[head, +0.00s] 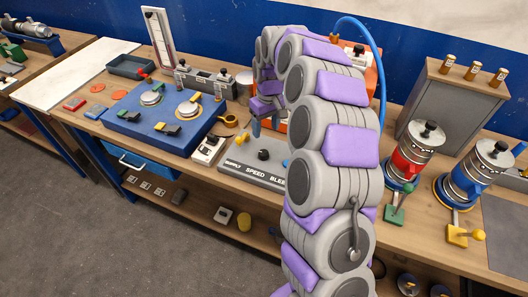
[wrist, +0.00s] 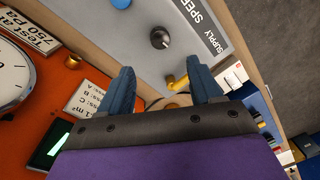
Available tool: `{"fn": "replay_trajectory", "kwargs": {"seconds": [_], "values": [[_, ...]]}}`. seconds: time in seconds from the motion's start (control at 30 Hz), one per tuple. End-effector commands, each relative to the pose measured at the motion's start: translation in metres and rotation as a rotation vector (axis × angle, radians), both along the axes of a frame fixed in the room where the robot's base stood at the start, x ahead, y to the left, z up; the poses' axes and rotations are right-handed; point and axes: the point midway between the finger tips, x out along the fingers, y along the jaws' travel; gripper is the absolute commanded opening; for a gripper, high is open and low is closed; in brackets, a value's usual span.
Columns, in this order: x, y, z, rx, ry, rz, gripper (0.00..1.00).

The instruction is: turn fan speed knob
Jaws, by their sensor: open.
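In the wrist view the knob (wrist: 160,38) stands ahead of my fingertips, close to the SPEED lettering. My gripper (wrist: 160,74) is open, with its two blue fingers apart and the knob beyond the gap, not between them. A yellow supply lever (wrist: 177,82) shows between the fingers, nearer the right one. In the head view my gripper (head: 258,124) hangs above and behind the panel, partly hidden by my arm.
An orange unit (wrist: 60,85) with a round gauge (wrist: 12,72) stands beside the panel. A blue knob (wrist: 121,3) sits past the speed knob. A blue box with dials (head: 150,125) is to the left; red and blue canisters (head: 410,152) are to the right.

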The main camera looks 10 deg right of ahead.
Motion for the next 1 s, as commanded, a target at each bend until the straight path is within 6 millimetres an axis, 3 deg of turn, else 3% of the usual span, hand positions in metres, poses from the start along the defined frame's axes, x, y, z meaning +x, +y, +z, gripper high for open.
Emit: {"fn": "replay_trajectory", "kwargs": {"seconds": [0.3,0.5,0.7,1.0], "values": [[-0.003,0.004,-0.065,0.0,0.003,0.001,0.64],[-0.003,0.006,-0.096,-0.001,0.002,-0.001,0.64],[-0.002,0.006,-0.111,0.0,-0.002,-0.003,0.64],[-0.002,0.007,-0.113,0.0,-0.002,-0.002,0.64]]}}
